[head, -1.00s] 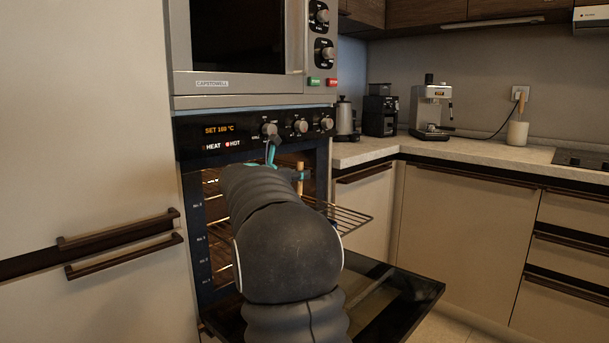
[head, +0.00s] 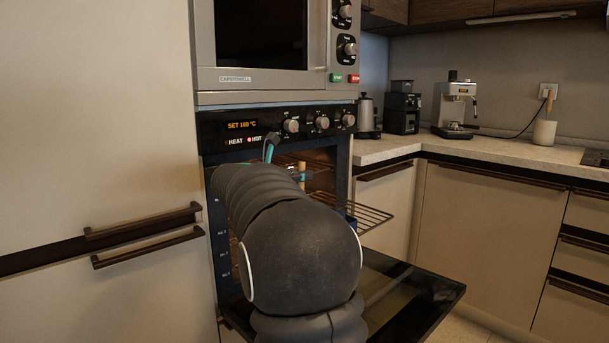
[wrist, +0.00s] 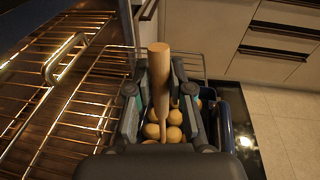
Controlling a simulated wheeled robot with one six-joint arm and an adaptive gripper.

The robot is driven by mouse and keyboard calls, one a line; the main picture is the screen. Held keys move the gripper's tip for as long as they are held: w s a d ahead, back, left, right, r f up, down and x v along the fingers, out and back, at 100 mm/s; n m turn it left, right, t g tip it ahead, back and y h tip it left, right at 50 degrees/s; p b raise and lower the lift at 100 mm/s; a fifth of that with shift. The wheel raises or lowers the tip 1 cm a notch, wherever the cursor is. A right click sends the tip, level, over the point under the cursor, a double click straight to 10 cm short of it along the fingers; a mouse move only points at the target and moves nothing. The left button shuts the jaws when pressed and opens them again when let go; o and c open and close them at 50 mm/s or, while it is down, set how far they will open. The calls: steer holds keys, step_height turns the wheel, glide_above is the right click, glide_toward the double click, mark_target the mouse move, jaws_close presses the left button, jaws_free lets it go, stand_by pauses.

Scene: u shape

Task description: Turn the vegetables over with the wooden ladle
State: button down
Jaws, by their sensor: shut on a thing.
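The wooden ladle (wrist: 159,85) has its pale handle between the fingers of my gripper (wrist: 166,92) in the wrist view. The gripper is shut on it. The handle's top also shows past my arm in the head view (head: 302,176). The vegetables are several round yellow pieces (wrist: 174,117) below the fingers, around the lower part of the ladle. The ladle's lower end is hidden, so I cannot tell whether it touches them. A blue dish edge (wrist: 238,118) shows to their right.
The oven door (head: 415,298) is open and folded down. A wire rack (head: 365,215) sticks out of the oven. In the wrist view, racks (wrist: 50,100) and a metal loop handle (wrist: 66,58) lie left of the gripper. Cabinets (head: 485,240) stand to the right.

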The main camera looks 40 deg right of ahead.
steer(key=shift+s+b, duration=0.8)
steer(key=shift+s, duration=1.7)
steer(key=shift+d+p, duration=1)
steer(key=shift+d, duration=4.1)
steer(key=shift+w, duration=2.6)
steer(key=s+a, duration=0.1)
steer(key=a+b, duration=0.1)
steer(key=a, duration=0.1)
steer(key=s+a, duration=0.1)
steer(key=a, duration=0.1)
steer(key=shift+s+a+b, duration=0.1)
steer(key=shift+s+b, duration=0.2)
steer(key=shift+b, duration=0.05)
steer(key=shift+r, duration=0.1)
step_height(320, 180, up, 12)
steer(key=p, duration=0.1)
steer(key=shift+r+p, duration=0.15)
steer(key=shift+p, duration=0.2)
